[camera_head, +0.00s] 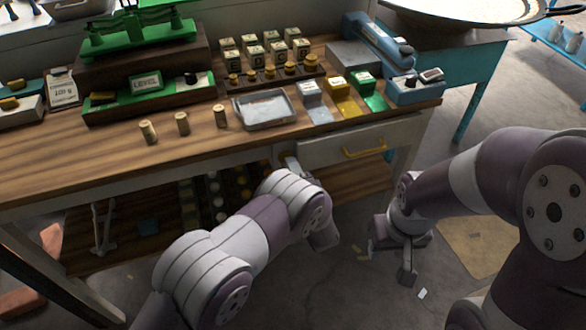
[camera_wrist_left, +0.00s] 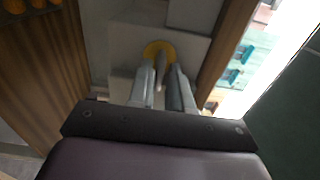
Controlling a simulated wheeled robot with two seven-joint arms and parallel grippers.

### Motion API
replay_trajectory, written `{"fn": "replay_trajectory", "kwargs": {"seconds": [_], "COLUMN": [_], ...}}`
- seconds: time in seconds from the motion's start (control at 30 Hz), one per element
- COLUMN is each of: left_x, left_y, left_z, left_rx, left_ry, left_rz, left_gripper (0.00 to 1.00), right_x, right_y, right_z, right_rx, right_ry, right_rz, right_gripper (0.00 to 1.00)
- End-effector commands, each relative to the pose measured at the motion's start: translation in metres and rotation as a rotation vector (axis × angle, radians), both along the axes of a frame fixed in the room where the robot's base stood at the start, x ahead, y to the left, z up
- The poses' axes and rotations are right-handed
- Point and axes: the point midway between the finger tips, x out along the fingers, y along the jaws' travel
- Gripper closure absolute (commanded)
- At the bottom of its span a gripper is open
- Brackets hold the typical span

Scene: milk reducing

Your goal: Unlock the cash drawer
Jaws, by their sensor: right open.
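The cash drawer (camera_head: 345,142) has a pale front with a yellow handle (camera_head: 364,150) and sits shut under the counter's right end. My left gripper (camera_head: 291,165) is at the left end of the drawer front, partly hidden by its own arm. In the left wrist view, a round yellow lock plate (camera_wrist_left: 154,47) lies ahead of my left gripper (camera_wrist_left: 165,72). The fingers are close together around a thin grey piece, seemingly a key (camera_wrist_left: 160,71). The key's far end is hard to make out. My right gripper (camera_head: 397,252) is open and empty, low over the floor right of the drawer.
The wooden counter (camera_head: 180,152) holds a metal tray (camera_head: 264,108), a green scale (camera_head: 135,30), small weights and coloured cards. A lower shelf (camera_head: 150,215) holds several items. A teal table (camera_head: 465,70) stands behind right. The floor before the drawer is mostly clear.

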Motion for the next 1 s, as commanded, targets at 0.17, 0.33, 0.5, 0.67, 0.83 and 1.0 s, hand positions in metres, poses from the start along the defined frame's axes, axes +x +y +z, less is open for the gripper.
{"fn": "replay_trajectory", "kwargs": {"seconds": [0.17,0.33,0.5,0.67,0.83,1.0], "left_x": [-0.011,-0.053,-0.094,-0.115,-0.120,-0.120], "left_y": [-0.005,-0.019,-0.032,-0.038,-0.040,-0.039], "left_z": [-0.001,-0.002,-0.002,-0.001,-0.001,-0.001], "left_rx": [0.001,0.002,0.001,0.000,0.000,0.000], "left_ry": [0.003,0.003,0.001,0.001,0.000,0.000], "left_rz": [-0.003,-0.006,-0.004,-0.002,0.000,0.000], "left_gripper": [0.81,0.81,0.81,0.81,0.81,0.81], "right_x": [0.000,0.000,0.000,0.000,0.000,0.000], "right_y": [0.000,0.000,0.000,0.000,0.000,0.000], "right_z": [-0.001,-0.003,-0.005,-0.006,-0.006,-0.006], "right_rx": [0.000,0.000,0.000,0.000,0.000,0.000], "right_ry": [0.000,0.000,0.000,0.000,0.000,0.000], "right_rz": [0.000,0.000,0.000,0.000,0.000,0.000], "right_gripper": [0.57,0.57,0.57,0.57,0.57,0.57]}}
